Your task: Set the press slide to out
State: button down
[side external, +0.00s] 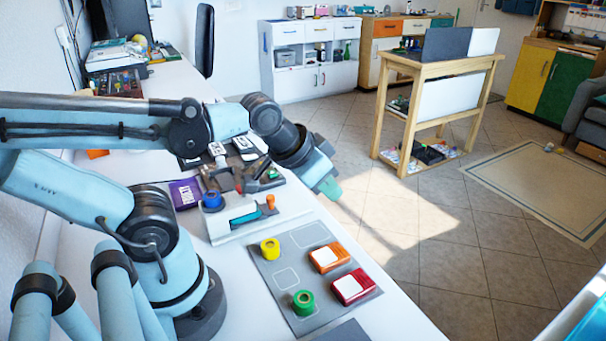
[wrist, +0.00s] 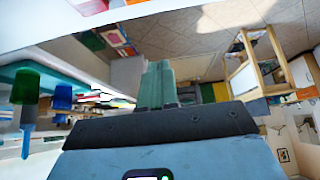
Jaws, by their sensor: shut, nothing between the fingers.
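What looks like the press is a white fixture (side external: 236,224) on the white table in the side external view. It carries a teal sliding bar (side external: 246,216) and an orange knob (side external: 270,202) at its right end. I cannot tell the slide's exact position. My gripper (side external: 329,189) is in the air to the right of the fixture and apart from it, near the table's edge. In the wrist view its teal fingers (wrist: 158,84) are together and empty.
A purple box (side external: 186,193) and dark clamp-like fixtures (side external: 250,173) stand behind the press. Open floor lies right.

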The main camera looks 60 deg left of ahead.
dwell(0.4)
jog(key=c, duration=1.7)
grip_release()
jog(key=shift+o, duration=1.1)
jog(key=shift+a, duration=0.35)
jog(key=shift+o, duration=1.1)
jog(key=a+n+g+y, duration=0.1)
jog(key=a+n+g, duration=0.2)
jog(key=a, duration=0.4)
jog(key=shift+s+a+r+n, duration=0.25)
jog(key=shift+r+n, duration=0.2)
jog(key=shift+n, duration=0.45)
jog(key=n+g+h, duration=0.1)
jog(key=n+g, duration=0.3)
jog(key=n, duration=0.2)
send_over(270, 196)
jog(key=shift+f, duration=5.6)
jog(key=shift+c, duration=0.3)
grip_shut()
